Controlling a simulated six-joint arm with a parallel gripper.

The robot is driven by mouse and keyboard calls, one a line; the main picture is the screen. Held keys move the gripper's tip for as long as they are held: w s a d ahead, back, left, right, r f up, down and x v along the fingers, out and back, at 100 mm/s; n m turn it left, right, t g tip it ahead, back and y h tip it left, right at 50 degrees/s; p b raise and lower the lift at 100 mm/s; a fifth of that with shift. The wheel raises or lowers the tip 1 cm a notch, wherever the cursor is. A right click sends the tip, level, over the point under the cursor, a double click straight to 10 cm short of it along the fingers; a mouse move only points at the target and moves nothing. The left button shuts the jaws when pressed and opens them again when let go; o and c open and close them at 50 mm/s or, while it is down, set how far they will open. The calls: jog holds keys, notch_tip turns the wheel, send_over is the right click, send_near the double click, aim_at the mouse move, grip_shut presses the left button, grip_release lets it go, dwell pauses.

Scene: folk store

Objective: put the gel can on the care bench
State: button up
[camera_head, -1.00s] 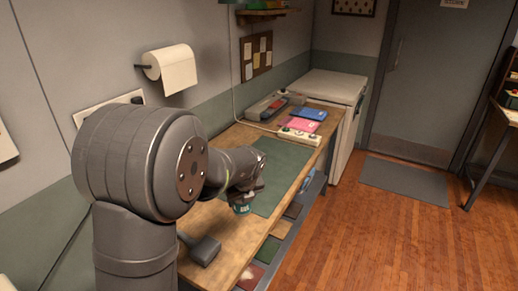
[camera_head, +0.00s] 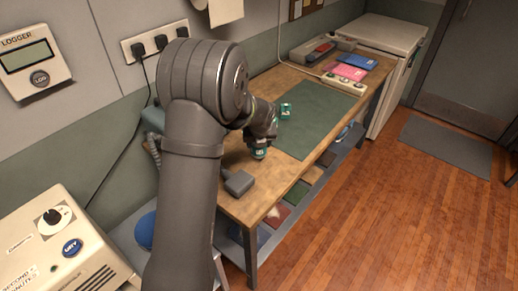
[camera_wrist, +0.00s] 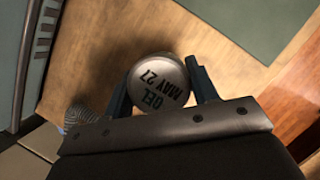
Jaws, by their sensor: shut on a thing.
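My gripper (camera_head: 262,140) is shut on the gel can (camera_wrist: 158,82). In the wrist view, the can's pale round end faces the camera between the two fingers and reads "GEL MAY 27". In the head view, a green-banded part of the can (camera_head: 260,153) shows below my gripper, over the near part of the wooden bench (camera_head: 245,205). I cannot tell whether the can touches the wood. No label naming the care bench is readable.
A green mat (camera_head: 318,125) covers the bench middle, with a small green item (camera_head: 286,111) at its left edge. A grey block-headed tool (camera_head: 239,182) lies near the can. A power strip (camera_head: 343,84) and coloured booklets (camera_head: 357,62) lie at the far end.

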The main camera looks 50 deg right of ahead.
aim_at(259, 149)
jog(key=shift+f, duration=1.5)
jog(key=shift+f, duration=0.1)
jog(key=o, duration=1)
jog(key=shift+o, duration=0.2)
jog(key=v, duration=1.2)
jog(key=x, duration=1.2)
jog(key=shift+f, duration=0.1)
notch_tip(259, 149, up, 2)
jog(key=shift+r, duration=0.7)
